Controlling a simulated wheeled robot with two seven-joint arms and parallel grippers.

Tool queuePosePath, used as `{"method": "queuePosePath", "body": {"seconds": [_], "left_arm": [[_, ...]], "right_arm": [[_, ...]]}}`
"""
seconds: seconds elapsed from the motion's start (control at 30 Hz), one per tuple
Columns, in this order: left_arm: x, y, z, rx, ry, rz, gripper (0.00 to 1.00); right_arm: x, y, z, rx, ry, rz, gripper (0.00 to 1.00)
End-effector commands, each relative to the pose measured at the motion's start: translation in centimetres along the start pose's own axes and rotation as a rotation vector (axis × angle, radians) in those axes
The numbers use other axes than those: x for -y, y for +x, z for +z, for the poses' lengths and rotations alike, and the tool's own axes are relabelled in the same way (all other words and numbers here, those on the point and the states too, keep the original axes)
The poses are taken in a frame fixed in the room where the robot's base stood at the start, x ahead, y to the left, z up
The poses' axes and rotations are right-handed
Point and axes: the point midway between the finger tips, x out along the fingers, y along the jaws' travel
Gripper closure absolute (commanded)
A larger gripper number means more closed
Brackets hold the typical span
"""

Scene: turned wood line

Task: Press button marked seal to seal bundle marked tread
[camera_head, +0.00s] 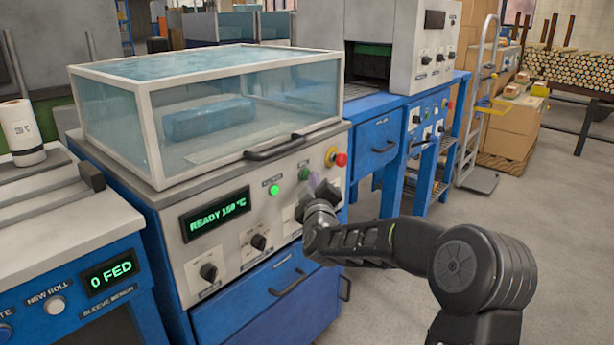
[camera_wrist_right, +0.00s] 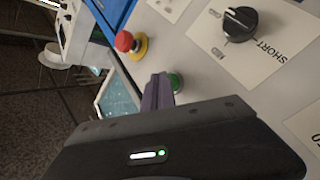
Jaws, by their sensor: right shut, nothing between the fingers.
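The sealing machine (camera_head: 205,258) has a "READY 150 °C" display (camera_head: 215,214). A blue wrapped bundle (camera_head: 208,118) lies under its closed clear cover; I cannot read a tread mark on it. A green button (camera_head: 305,174) sits on the front panel; it also shows in the right wrist view (camera_wrist_right: 177,82), partly hidden by my fingers. I cannot read a seal mark beside it. My right gripper (camera_head: 314,182) is shut and empty, its fingertips close to the green button; I cannot tell if they touch. It also shows in the right wrist view (camera_wrist_right: 158,92). My left gripper is out of view.
A red stop button (camera_head: 340,159) on a yellow base sits right of the green one. A lit green lamp (camera_head: 273,190) and black knobs (camera_head: 208,271) are on the panel. The cover's handle (camera_head: 273,150) juts out above.

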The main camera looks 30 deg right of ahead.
Motion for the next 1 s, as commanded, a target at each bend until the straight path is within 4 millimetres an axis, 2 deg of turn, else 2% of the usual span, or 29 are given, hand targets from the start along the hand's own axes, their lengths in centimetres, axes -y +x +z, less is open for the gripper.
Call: {"method": "queuePosePath", "body": {"seconds": [0.67, 1.0], "left_arm": [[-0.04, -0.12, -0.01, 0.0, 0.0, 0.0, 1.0], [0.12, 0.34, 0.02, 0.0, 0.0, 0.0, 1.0]], "right_arm": [[0.18, 0.33, -0.3, -0.001, 0.0, 0.001, 1.0], [-0.35, -0.59, 0.38, -0.001, 0.0, 0.0, 1.0]]}}
